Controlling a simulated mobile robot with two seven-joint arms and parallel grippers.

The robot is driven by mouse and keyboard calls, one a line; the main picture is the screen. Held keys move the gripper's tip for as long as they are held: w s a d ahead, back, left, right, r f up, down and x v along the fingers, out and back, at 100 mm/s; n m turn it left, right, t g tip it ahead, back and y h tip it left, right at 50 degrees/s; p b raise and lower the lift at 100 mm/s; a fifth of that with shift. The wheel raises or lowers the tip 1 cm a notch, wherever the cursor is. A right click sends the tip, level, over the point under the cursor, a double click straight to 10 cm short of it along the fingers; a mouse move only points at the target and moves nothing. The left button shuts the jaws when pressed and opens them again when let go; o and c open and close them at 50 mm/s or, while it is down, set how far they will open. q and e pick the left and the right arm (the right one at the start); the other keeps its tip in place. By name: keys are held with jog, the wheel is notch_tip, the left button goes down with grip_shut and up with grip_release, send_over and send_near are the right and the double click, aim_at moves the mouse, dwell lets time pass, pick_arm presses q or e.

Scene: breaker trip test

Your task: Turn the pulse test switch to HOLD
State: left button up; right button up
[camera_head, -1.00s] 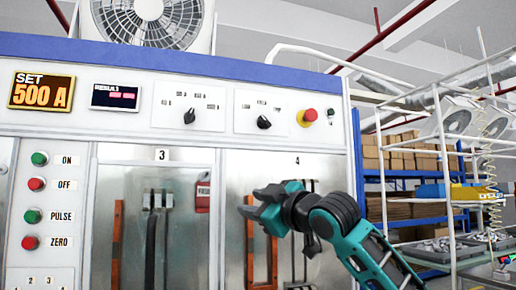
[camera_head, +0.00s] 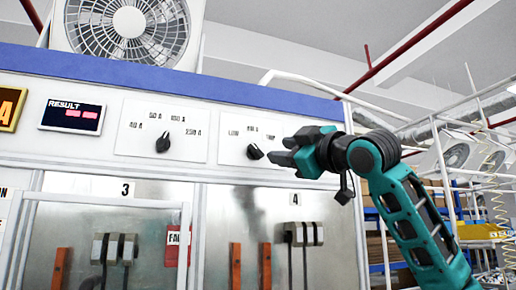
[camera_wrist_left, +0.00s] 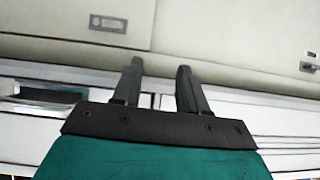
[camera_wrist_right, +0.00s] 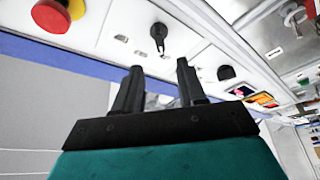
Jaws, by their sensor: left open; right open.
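Two black rotary knobs sit on white plates on the upper panel. The left knob (camera_head: 163,142) has ampere labels around it. The right knob (camera_head: 254,152) has small labels, one reading LOW; the word HOLD is not legible, and its plate is partly hidden by my gripper. My right gripper (camera_head: 279,150) is open and appears in front of the panel just right of this knob, with no visible contact. In the right wrist view the near knob (camera_wrist_right: 158,36) lies beyond the open, empty fingers. My left gripper (camera_wrist_left: 160,66) is open and empty, before pale panels.
A red button on a yellow base (camera_wrist_right: 52,14) lies near the right knob. The RESULT display (camera_head: 72,116) is at the panel's left. Below are glass-fronted bays with orange bars (camera_head: 236,266). A fan (camera_head: 128,24) stands on top; white racks (camera_head: 445,165) are at right.

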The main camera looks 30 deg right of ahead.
aim_at(258, 150)
jog(key=p+x, duration=0.2)
jog(key=x, duration=0.7)
jog(key=shift+w, duration=0.4)
grip_shut()
